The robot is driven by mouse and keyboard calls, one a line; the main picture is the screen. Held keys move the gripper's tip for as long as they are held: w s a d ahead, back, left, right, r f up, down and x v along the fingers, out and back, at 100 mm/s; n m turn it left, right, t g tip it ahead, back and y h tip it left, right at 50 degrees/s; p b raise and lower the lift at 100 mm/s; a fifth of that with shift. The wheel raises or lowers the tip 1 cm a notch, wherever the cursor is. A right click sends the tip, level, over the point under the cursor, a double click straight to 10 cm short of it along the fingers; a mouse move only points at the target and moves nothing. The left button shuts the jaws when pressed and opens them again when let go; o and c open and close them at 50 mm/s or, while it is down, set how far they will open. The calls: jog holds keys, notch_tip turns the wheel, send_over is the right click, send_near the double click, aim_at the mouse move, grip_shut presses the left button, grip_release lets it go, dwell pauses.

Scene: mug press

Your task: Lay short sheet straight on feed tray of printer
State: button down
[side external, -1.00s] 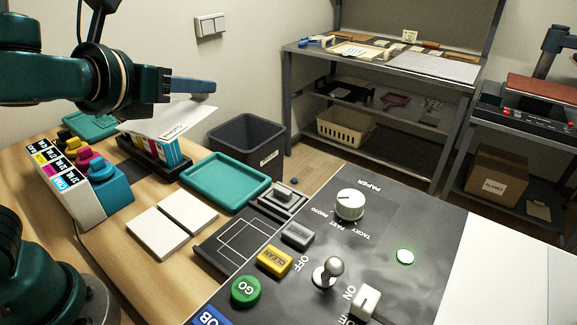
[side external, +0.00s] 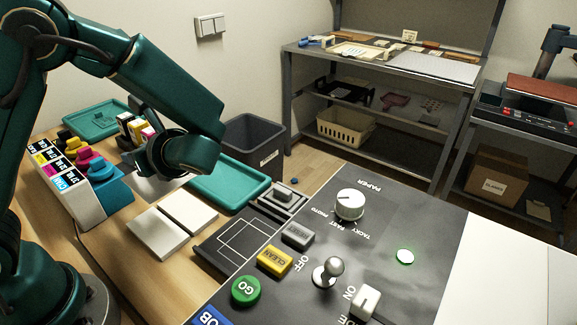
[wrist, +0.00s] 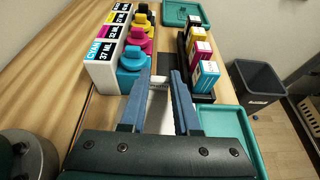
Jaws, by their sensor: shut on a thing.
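My gripper (wrist: 159,76) is shut on a white sheet (wrist: 158,84), of which only a small piece with dark print shows between the blue fingers in the wrist view. In the side view the fingers are hidden behind my wrist, and part of the sheet (side external: 152,188) shows below it, left of the teal tray. The printer (side external: 325,250) is the dark panel with knobs and buttons. Its feed tray (side external: 237,243), dark with white outline marks, lies at its left edge. The feed tray looks bare, and the sheet is apart from it.
Two white pads (side external: 172,222) lie between my gripper and the feed tray. A teal tray (side external: 230,187) is behind them. Ink bottles (wrist: 135,50) in a white holder and a rack of cartridges (wrist: 203,70) flank my gripper. A dark bin (wrist: 258,83) stands off the table.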

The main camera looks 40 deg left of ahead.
jog(key=shift+s+a+f, duration=0.15)
jog(key=shift+s+f, duration=0.1)
jog(key=shift+f, duration=0.25)
jog(key=shift+f, duration=4.8)
jog(key=shift+f, duration=0.1)
jog(key=c, duration=0.6)
grip_release()
jog(key=shift+c, duration=0.2)
